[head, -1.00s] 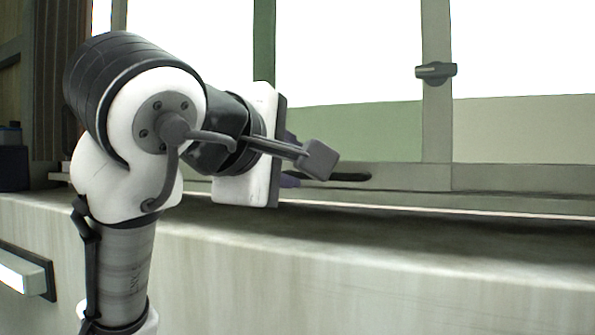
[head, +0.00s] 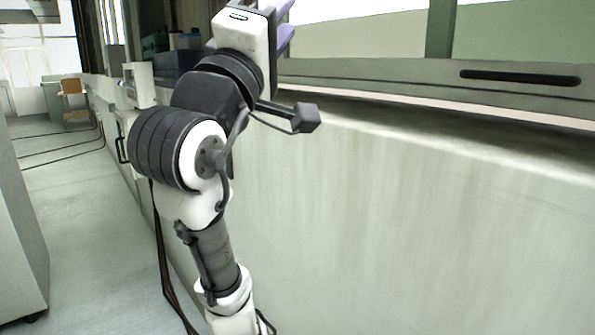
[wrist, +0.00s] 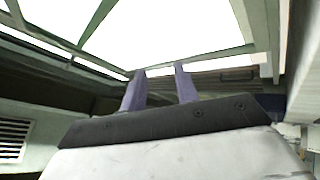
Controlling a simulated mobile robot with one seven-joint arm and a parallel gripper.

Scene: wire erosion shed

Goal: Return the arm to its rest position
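My gripper (head: 287,25) is at the top middle of the head view, at the end of my raised, bent arm. Its white body is upright and its purple fingers point right, toward the window side. In the wrist view my gripper (wrist: 159,72) shows two purple fingers standing apart with a clear gap between them. Nothing is held. Bright window panes and a frame lie beyond the fingertips in the wrist view.
A long pale counter (head: 400,210) runs along the right, below a window frame (head: 380,72). Dark boxes (head: 172,62) sit at its far end. A grey cabinet (head: 18,230) stands at left.

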